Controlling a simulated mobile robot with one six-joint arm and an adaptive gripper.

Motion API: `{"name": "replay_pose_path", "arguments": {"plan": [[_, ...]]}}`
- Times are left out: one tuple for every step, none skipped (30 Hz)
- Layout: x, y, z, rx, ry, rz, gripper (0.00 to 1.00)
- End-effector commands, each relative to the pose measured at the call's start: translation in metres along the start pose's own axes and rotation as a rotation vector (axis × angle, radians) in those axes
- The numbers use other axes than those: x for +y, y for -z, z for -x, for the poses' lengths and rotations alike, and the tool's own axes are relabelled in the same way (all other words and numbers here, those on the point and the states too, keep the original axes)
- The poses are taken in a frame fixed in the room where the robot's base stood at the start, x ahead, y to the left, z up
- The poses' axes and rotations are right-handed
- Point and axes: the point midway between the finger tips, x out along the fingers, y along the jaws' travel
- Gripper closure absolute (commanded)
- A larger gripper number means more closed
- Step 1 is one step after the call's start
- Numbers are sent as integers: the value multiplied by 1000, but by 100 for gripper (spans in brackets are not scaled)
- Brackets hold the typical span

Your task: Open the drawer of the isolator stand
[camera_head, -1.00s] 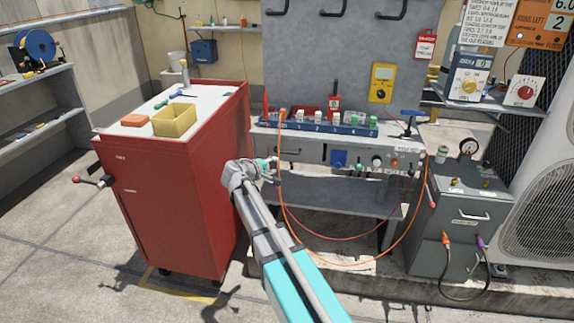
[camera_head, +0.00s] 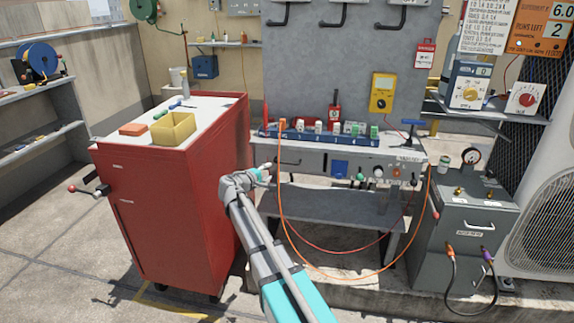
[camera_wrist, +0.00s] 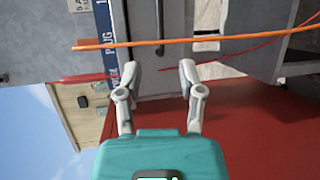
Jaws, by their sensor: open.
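The isolator stand (camera_head: 345,152) is a grey bench with a drawer at its left front. The drawer handle (camera_head: 289,162) is a dark horizontal bar, and the drawer looks shut. In the wrist view the handle (camera_wrist: 160,18) shows as a dark upright bar on the grey drawer face (camera_wrist: 141,20), beyond the fingertips. My gripper (camera_head: 268,170) is just left of the handle in the head view, in front of the stand. In the wrist view my gripper (camera_wrist: 160,68) has its fingers apart with nothing between them. An orange cable (camera_wrist: 200,41) crosses between the fingertips and the handle.
A tall red cabinet (camera_head: 180,215) stands close on the left of my arm. The orange cable (camera_head: 283,215) hangs in a loop before the stand. A grey unit (camera_head: 455,240) stands at right. A lower shelf (camera_head: 330,205) sits under the bench.

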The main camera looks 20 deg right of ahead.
Motion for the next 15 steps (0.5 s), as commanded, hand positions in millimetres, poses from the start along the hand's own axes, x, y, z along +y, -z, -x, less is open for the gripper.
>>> {"name": "replay_pose_path", "arguments": {"plan": [[-1,0,-6,-2,0,0,50],[-1,0,-9,-2,1,0,50],[-1,1,-13,-2,1,0,50],[-1,1,-16,-2,1,-1,50],[-1,1,-20,-1,1,-1,50],[-1,1,-25,-1,1,-1,50],[-1,1,-30,-1,1,-1,50],[-1,1,-34,-2,1,-1,50],[-1,1,-41,-2,1,-1,50],[-1,1,-45,-2,1,-1,50],[-1,1,-50,-1,1,-1,50],[-1,2,-56,-1,1,-1,50],[-1,2,-61,-1,1,-2,50],[-1,1,-66,-2,1,-2,50],[-1,1,-72,-2,1,-2,50]]}}
